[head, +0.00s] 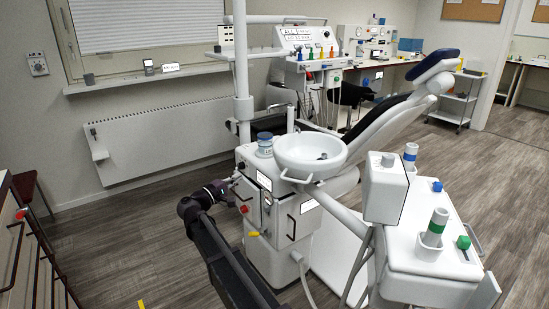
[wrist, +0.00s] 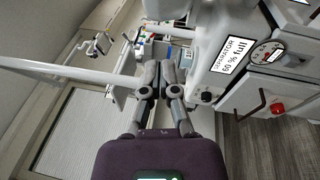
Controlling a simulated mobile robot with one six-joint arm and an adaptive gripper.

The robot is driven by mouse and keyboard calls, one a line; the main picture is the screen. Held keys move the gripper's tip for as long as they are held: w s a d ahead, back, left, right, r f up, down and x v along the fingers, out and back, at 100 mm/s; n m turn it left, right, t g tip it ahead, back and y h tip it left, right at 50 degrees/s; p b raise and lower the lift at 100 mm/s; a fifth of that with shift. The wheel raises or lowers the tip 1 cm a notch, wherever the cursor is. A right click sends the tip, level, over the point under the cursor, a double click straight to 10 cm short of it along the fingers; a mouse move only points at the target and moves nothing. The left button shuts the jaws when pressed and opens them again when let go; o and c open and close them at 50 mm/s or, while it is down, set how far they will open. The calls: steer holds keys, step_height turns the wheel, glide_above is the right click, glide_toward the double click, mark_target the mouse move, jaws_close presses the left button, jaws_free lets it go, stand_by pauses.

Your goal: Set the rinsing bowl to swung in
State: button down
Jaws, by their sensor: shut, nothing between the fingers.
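The rinsing bowl (head: 311,150) is a round white basin in the head view. It sits on top of the white dental unit cabinet (head: 253,195) and overhangs its right side, in front of the reclined chair. A thin bar shows at the bowl's near edge. My gripper (head: 236,181) is at the cabinet's left side, below bowl height and apart from the bowl. In the wrist view, my gripper (wrist: 160,68) has its fingers together and empty, beside the white unit carrying the separator label (wrist: 231,54). I cannot make out the bowl clearly in the wrist view.
A blue-lidded jar (head: 265,146) stands left of the bowl, near a white vertical pole (head: 241,65). A red knob (head: 244,209) and a yellow-tipped part (head: 254,234) stick out of the cabinet front. The instrument console (head: 430,250) stands at right.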

steer(key=shift+w, duration=0.25)
steer(key=shift+w+d+r, duration=0.1)
steer(key=shift+w+d, duration=0.15)
steer(key=shift+d, duration=0.05)
steer(key=s+d+p+x, duration=0.2)
steer(key=x, duration=1)
steer(key=shift+w+d+r, duration=0.15)
steer(key=shift+w, duration=0.05)
stand_by(0.3)
